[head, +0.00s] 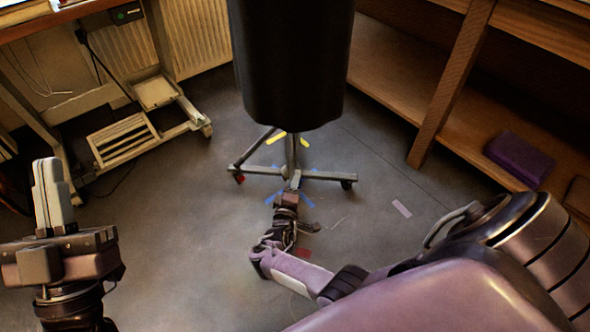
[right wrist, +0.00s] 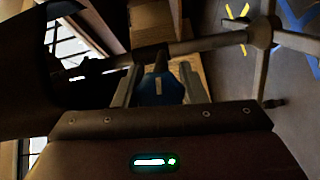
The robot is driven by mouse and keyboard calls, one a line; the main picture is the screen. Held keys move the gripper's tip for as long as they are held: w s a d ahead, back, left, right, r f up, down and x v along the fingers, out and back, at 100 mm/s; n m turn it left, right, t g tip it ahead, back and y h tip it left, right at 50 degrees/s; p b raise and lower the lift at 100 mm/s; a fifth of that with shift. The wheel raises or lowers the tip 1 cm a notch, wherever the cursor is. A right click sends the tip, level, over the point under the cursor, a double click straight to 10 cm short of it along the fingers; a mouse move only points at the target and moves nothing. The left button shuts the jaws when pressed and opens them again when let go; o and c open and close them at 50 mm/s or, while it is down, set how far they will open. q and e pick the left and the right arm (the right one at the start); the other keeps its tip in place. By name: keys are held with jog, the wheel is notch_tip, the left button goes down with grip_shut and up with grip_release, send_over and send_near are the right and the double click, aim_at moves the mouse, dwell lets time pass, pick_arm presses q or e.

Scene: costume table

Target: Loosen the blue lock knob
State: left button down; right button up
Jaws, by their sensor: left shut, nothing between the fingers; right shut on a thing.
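The blue lock knob (right wrist: 160,90) shows in the right wrist view, with a pale mark on its face. It sits against the metal stand (right wrist: 195,46), between the two fingers of my right gripper (right wrist: 159,76). My right gripper is shut on it. In the head view the right gripper (head: 292,187) is low at the stand's post, and it hides the knob. The black torso form (head: 293,65) stands above on the wheeled base (head: 325,174). My left gripper (head: 50,165) is shut and empty at the far left, pointing up, well away from the stand.
A wooden shelf unit (head: 445,85) with a purple folded thing (head: 519,158) stands at the right. A wheeled pale frame (head: 155,92) stands at the upper left. Coloured tape strips (head: 402,208) lie on the floor. The floor (head: 190,240) between my arms is clear.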

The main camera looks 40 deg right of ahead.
pick_arm(q)
jog(key=shift+s+a+r+t+h, duration=0.15)
jog(key=shift+s+r+t+h, duration=0.1)
jog(key=shift+r, duration=0.2)
jog(key=shift+s+a+r+t+h, duration=0.15)
jog(key=shift+s+r, duration=0.1)
jog(key=shift+r, duration=0.15)
pick_arm(e)
jog(key=shift+n, duration=0.3)
jog(key=o, duration=1)
